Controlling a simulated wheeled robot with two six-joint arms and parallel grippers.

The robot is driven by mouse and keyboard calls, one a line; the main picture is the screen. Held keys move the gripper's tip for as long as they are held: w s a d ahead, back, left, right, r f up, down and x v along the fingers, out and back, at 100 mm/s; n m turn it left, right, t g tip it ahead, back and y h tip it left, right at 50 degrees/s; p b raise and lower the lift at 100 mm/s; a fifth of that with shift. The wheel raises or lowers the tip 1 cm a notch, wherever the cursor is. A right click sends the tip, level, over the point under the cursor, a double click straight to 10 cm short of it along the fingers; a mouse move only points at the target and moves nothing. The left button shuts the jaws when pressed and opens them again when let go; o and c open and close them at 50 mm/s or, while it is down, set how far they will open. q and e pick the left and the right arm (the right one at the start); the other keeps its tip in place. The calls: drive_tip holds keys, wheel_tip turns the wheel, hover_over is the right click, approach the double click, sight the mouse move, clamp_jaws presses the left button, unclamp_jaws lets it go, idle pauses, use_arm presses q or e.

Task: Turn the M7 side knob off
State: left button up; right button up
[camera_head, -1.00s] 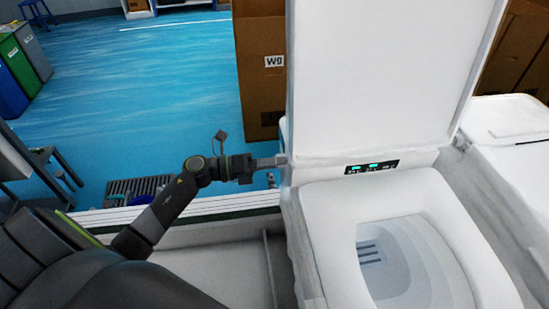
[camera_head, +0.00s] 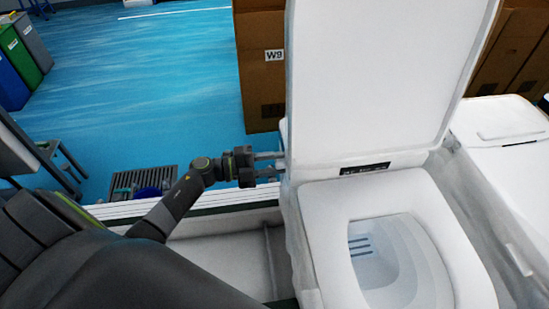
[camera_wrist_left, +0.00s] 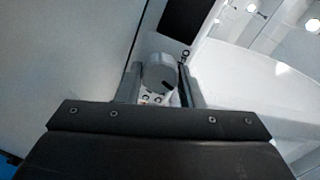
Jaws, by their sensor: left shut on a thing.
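The toilet (camera_head: 330,215) stands at the right in the head view with its lid raised. A dark control strip (camera_head: 364,169) behind the seat shows no lit green display. My left gripper (camera_head: 281,162) reaches the toilet's left side near the lid hinge. In the left wrist view, the grey round side knob (camera_wrist_left: 158,72) sits between the two fingers of my left gripper (camera_wrist_left: 160,80), which is shut on it. A dark mark shows on the knob's face. In the head view the knob cannot be made out. My right gripper is not in view.
Another white toilet (camera_head: 510,130) stands close at the right. A cardboard box (camera_head: 262,70) marked W9 stands behind the raised lid. A white rail (camera_head: 120,210) runs below my left arm. The blue floor (camera_head: 150,80) beyond is mostly open.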

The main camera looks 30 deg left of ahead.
use_arm(q)
drive_tip(key=shift+n+p, duration=0.45)
drive_tip(key=shift+n, duration=0.35)
drive_tip(key=o, duration=1)
drive_tip(key=b+v, duration=0.6)
drive_tip(key=v, duration=1.1)
drive_tip(key=shift+s+a, duration=0.15)
drive_tip(key=shift+a, duration=0.05)
